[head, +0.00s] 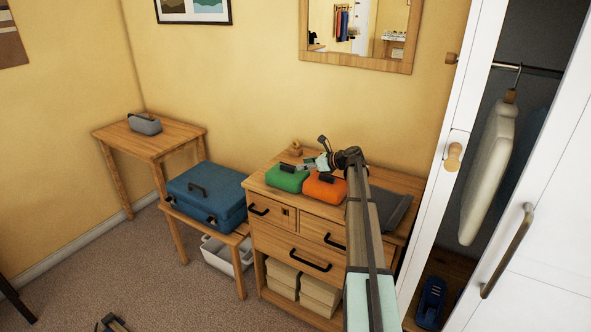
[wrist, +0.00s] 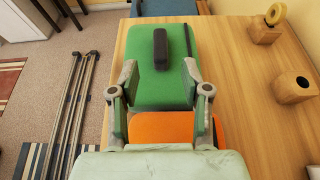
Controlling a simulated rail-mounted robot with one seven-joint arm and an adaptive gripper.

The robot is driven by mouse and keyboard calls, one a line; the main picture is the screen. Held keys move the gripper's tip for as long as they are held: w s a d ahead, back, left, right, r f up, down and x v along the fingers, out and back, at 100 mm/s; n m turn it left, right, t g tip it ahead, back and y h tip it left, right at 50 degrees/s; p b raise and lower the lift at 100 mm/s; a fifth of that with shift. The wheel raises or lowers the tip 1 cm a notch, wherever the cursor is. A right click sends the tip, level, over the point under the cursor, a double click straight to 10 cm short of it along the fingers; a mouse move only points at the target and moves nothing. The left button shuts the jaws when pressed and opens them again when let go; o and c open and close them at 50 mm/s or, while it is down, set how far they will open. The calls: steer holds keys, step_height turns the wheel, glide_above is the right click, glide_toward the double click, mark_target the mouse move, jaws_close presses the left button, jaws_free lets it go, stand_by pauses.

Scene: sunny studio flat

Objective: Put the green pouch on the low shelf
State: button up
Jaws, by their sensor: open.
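The green pouch (head: 288,178) lies on top of the wooden dresser (head: 262,187), to the left of an orange pouch (head: 325,187). The green pouch (wrist: 145,88) has a raised dark grip on top. My gripper (head: 318,162) is over the dresser near the two pouches. In the wrist view my gripper (wrist: 160,70) is open and empty, its fingers spread over the near part of the green pouch. I cannot tell whether they touch it. The dresser's open bottom shelf (head: 264,292) holds pale boxes; which place is the low shelf is unclear.
A blue case (head: 207,194) sits on a low wooden bench (head: 240,237), above a white bin (head: 218,256). A side table (head: 175,137) holds a grey caddy (head: 145,124). A dark flat item (head: 390,208) lies on the dresser's right. An open wardrobe stands right, with blue shoes (head: 431,300) low inside.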

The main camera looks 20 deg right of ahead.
steer(key=shift+o, duration=0.5)
steer(key=shift+v, duration=1.4)
steer(key=b+v, duration=0.1)
steer(key=v, duration=0.4)
steer(key=shift+d+f+b, duration=0.1)
steer(key=shift+d+b, duration=0.05)
steer(key=shift+b, duration=0.15)
steer(key=shift+w, duration=0.2)
steer(key=p, duration=0.3)
glide_toward(288, 166)
steer(key=x, duration=0.4)
steer(key=shift+w, duration=0.3)
steer(key=shift+p+x, duration=1.45)
steer(key=shift+x, duration=1.55)
steer(key=shift+s+f, duration=0.1)
steer(key=shift+s, duration=0.15)
jaws_close()
